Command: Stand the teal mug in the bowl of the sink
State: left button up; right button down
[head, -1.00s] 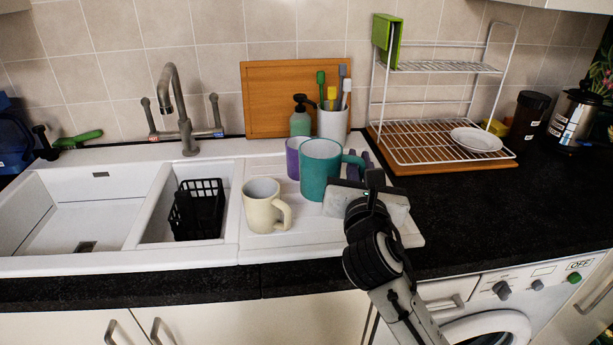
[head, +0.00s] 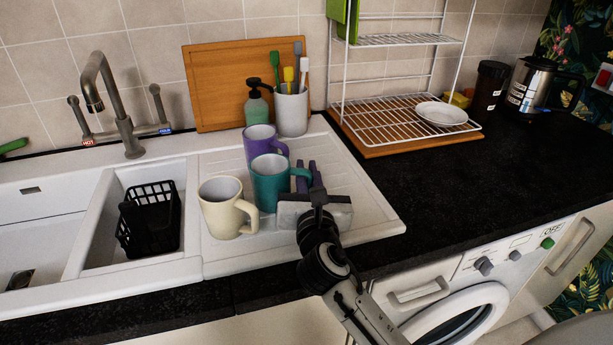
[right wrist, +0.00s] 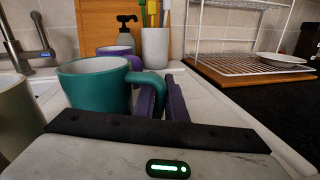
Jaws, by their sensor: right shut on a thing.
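The teal mug (head: 270,184) is upright at the drainboard, between the cream mug (head: 222,212) and the purple mug (head: 258,140). It fills the middle of the right wrist view (right wrist: 95,90). The sink's large bowl (head: 40,232) is at the left edge, partly cut off. My left gripper is out of view.
A black basket (head: 150,225) stands in the small sink basin. The tap (head: 122,115) rises behind it. A soap bottle (head: 257,105) and a brush pot (head: 291,112) stand behind the mugs. A wire rack (head: 400,122) is at right. The dark worktop (head: 440,200) is clear at front.

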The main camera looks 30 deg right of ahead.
jog(key=c, duration=2.2)
grip_release()
jog(key=shift+f, duration=0.2)
jog(key=o, duration=0.4)
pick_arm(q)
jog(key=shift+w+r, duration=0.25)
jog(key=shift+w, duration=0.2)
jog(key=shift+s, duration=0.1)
